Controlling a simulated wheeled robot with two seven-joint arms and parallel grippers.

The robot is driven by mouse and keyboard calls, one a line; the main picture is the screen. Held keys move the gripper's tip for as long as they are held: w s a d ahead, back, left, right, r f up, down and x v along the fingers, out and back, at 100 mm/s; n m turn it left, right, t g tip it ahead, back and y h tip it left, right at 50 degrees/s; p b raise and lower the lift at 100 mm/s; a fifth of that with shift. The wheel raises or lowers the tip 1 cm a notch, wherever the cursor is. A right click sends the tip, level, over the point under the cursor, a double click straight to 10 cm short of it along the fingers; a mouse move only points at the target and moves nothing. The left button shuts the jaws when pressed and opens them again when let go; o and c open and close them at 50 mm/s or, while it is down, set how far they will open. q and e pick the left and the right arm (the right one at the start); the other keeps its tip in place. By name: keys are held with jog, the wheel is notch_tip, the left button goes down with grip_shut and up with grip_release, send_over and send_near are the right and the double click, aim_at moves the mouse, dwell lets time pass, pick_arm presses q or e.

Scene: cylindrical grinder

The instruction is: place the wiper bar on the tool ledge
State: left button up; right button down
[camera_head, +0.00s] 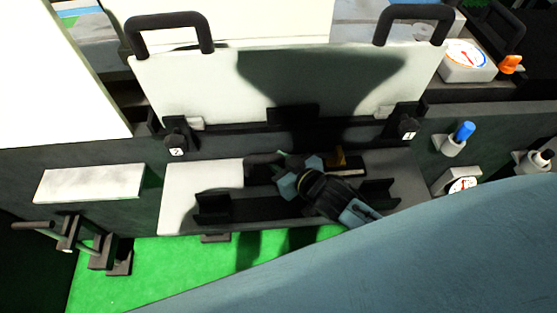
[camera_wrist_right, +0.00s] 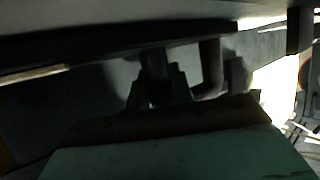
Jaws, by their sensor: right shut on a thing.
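My right gripper (camera_head: 298,182) is over the middle of the pale ledge (camera_head: 178,201) below the white panel. It is shut on a dark piece that looks like the wiper bar (camera_head: 262,161), mostly hidden by the fingers and shadow. In the right wrist view the fingertips (camera_wrist_right: 160,92) close on a dark upright part. Black brackets (camera_head: 212,208) stand on the ledge to the left and right of the gripper. I cannot tell whether the bar touches the ledge. My left gripper is not in view.
A white panel (camera_head: 190,85) with two black handles stands behind the ledge. A smaller pale shelf (camera_head: 90,183) is at the left, above black clamp parts (camera_head: 100,250). A blue knob (camera_head: 464,130) and dials are at the right.

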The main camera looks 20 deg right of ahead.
jog(key=c, duration=1.2)
grip_release()
jog(key=shift+f, duration=0.1)
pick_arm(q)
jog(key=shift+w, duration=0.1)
pick_arm(e)
jog(key=shift+s+d+r, duration=0.1)
jog(key=shift+s+r, duration=0.1)
jog(key=p+v, duration=0.2)
jog(key=v, duration=0.8)
jog(key=shift+s+r, duration=0.1)
jog(key=shift+s+d+r, duration=0.15)
jog(key=shift+s+r, duration=0.1)
jog(key=shift+s, duration=0.2)
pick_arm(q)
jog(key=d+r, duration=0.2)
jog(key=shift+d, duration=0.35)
pick_arm(e)
jog(key=shift+s, duration=0.1)
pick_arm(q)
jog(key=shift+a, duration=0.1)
